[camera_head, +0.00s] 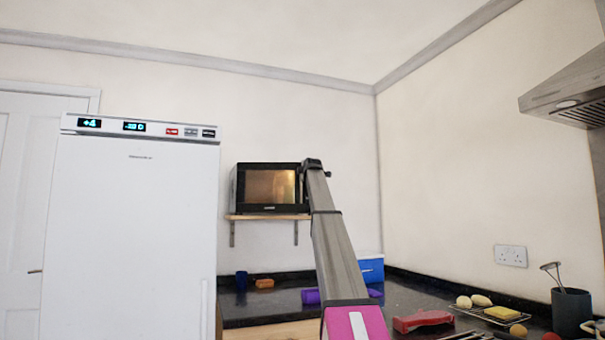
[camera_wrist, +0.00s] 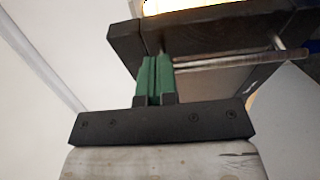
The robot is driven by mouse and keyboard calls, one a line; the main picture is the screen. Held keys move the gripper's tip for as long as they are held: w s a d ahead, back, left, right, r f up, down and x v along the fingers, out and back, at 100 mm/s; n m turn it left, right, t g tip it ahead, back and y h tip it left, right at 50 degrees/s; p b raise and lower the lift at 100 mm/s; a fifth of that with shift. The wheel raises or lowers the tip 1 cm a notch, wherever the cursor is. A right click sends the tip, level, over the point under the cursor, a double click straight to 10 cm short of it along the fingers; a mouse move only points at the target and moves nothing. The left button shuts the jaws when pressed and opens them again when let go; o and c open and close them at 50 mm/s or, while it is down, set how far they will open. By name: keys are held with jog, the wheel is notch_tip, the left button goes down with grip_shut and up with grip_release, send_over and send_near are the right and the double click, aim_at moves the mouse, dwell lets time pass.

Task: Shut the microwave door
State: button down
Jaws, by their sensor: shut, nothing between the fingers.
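The black microwave (camera_head: 240,188) sits on a small wooden wall shelf, and its front shows a warm lit window. I cannot tell from the head view how far its door stands from the body. My gripper (camera_head: 312,165) is at the microwave's right end, where my arm hides part of it. In the wrist view my gripper's green fingers (camera_wrist: 155,62) are together, with nothing between them. Their tips are at or very near a dark edge of the microwave (camera_wrist: 215,35); contact is unclear. A thin metal bar (camera_wrist: 245,60) runs right from beside the fingers.
A tall white fridge (camera_head: 135,220) stands left of the microwave. The shelf (camera_head: 268,217) is above a dark counter (camera_head: 275,310). The counter holds a blue box (camera_head: 371,269), a red object (camera_head: 422,320), a utensil pot (camera_head: 571,310) and a rack of food. A hood (camera_head: 570,90) hangs at right.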

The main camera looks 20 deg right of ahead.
jog(key=w+d, duration=0.3)
jog(key=w, duration=0.9)
jog(key=shift+w, duration=0.2)
